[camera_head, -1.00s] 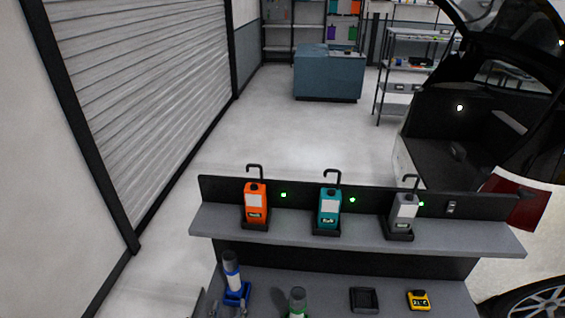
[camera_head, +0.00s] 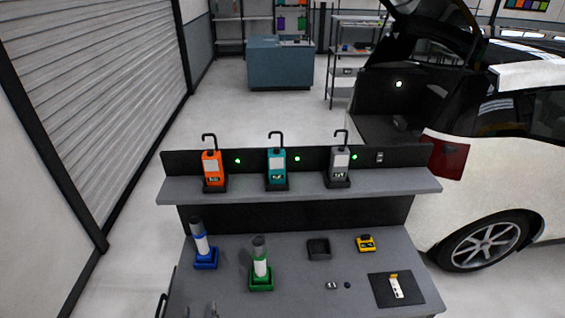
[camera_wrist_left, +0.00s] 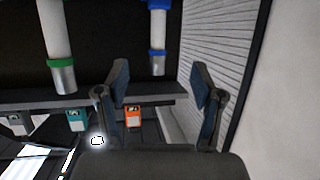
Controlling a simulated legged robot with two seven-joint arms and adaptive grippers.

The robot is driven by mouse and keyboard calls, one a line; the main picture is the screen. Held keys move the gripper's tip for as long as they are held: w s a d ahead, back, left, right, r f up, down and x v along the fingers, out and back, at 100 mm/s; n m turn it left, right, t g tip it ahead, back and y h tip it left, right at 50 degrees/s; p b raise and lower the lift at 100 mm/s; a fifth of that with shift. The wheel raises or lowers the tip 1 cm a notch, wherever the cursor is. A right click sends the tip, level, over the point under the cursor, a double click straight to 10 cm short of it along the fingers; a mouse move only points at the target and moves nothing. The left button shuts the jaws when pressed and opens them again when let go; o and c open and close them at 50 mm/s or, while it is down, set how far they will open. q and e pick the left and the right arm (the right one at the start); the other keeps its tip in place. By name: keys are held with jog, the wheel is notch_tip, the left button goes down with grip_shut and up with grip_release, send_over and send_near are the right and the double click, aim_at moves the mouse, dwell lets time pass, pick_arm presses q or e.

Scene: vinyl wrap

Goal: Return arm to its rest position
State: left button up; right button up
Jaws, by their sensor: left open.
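My left gripper (camera_head: 201,312) just shows at the bottom edge of the head view, at the near left of the workbench (camera_head: 300,290). Most of it is cut off there. In the left wrist view its two dark fingers (camera_wrist_left: 161,92) stand wide apart with nothing between them. A blue-based bottle (camera_head: 203,245) and a green-based bottle (camera_head: 261,265) stand upright on the bench, beyond the fingertips and clear of them. Both also show upside down in the wrist view. My right gripper is not in view.
Orange (camera_head: 213,168), teal (camera_head: 276,166) and grey (camera_head: 340,164) hooked devices stand on the raised shelf (camera_head: 400,185). A black tray (camera_head: 318,248), a yellow device (camera_head: 366,243) and a dark mat (camera_head: 415,288) lie right. A white car (camera_head: 510,190) stands beyond the bench.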

pick_arm(q)
jog(key=s+d+f+m+g+h, duration=0.2)
jog(key=s+f+m+g+h, duration=0.2)
jog(key=s+f+g, duration=0.9)
jog(key=s+f, duration=0.3)
jog(key=f, duration=0.7)
jog(key=s+f+m+t, duration=0.1)
jog(key=s+f, duration=0.2)
jog(key=f, duration=0.7)
jog(key=s+f, duration=0.4)
jog(key=f, duration=0.6)
jog(key=s+a+f, duration=0.2)
jog(key=s+f, duration=1.2)
jog(key=s, duration=0.1)
jog(key=shift+s+a+g+b, duration=0.35)
jog(key=shift+a+g+b, duration=0.05)
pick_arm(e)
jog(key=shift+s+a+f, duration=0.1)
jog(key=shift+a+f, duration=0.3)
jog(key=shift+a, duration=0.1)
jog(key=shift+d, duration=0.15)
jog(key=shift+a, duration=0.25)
